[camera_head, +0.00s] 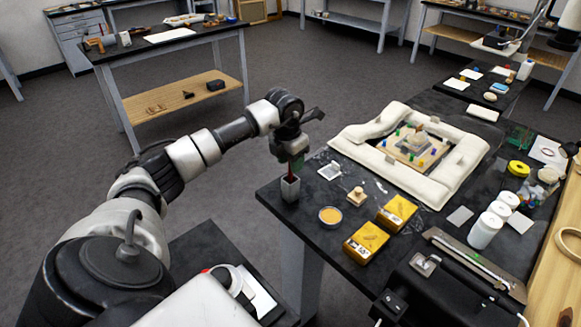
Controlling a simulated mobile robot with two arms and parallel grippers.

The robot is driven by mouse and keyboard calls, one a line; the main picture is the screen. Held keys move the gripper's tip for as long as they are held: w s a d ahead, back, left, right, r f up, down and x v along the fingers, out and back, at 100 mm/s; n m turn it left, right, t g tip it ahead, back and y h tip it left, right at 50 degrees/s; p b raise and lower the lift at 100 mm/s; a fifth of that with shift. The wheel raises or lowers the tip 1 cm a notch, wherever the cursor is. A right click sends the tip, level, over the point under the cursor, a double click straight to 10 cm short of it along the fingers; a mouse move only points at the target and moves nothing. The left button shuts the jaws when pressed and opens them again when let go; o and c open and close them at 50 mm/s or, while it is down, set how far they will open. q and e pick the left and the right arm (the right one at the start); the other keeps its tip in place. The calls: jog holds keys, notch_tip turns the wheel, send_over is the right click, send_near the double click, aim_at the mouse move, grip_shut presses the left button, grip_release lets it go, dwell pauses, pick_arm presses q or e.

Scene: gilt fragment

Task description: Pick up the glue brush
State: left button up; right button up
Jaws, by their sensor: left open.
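My left gripper (295,162) points down right above the cup, around or just in front of the brush top; I cannot tell which. Its jaws are open, and the brush stands in the cup. My right gripper is not in view.
Beside the cup lie a white tray (330,170), a round dish of orange powder (330,215), a wooden stamp-like block (357,196) and yellow boxes (367,242). A white padded frame (445,187) surrounds a fragment (414,147). White bottles (484,231) stand at right.

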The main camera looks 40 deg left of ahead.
pick_arm(q)
jog(key=shift+w+f, duration=0.1)
jog(key=shift+f, duration=0.8)
jog(key=shift+c, duration=0.2)
grip_shut()
jog(key=shift+r, duration=0.15)
notch_tip(320, 180, up, 8)
jog(key=shift+r+b, duration=0.2)
jog(key=shift+b, duration=0.6)
jog(key=shift+r, duration=0.7)
